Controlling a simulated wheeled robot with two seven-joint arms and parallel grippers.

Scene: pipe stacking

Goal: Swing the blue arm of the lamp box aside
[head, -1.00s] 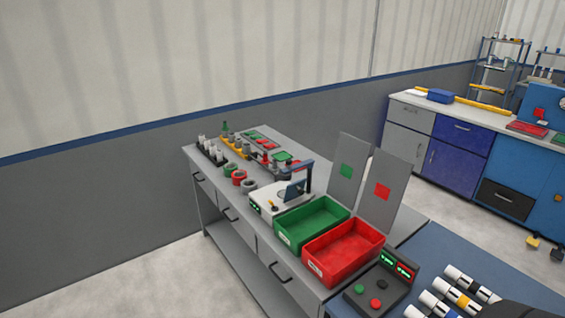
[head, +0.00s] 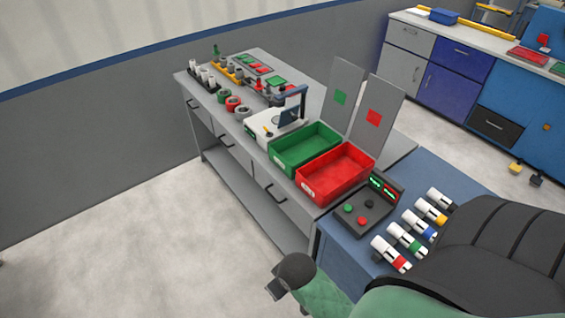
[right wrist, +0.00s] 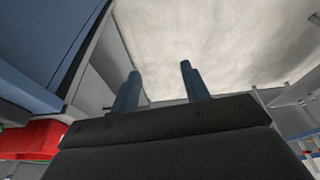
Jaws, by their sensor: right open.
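The lamp box (head: 255,131) is a white box on the grey workbench in the head view, behind the green bin. Its blue arm (head: 304,100) rises at the box's right rear side and bends over the top, with a dark panel below it. In the right wrist view my right gripper (right wrist: 160,70) is open, with two blue fingers apart and nothing between them. Pale floor shows beyond the fingers. The gripper is not touching the lamp box. My left gripper is not in view.
A green bin (head: 310,166) and a red bin (head: 313,190) stand in front of the lamp box. Two grey upright panels (head: 343,103) stand beside them. A control box (head: 365,206) and several banded tubes (head: 393,254) lie on the blue table. Floor (head: 130,220) left of the bench is clear.

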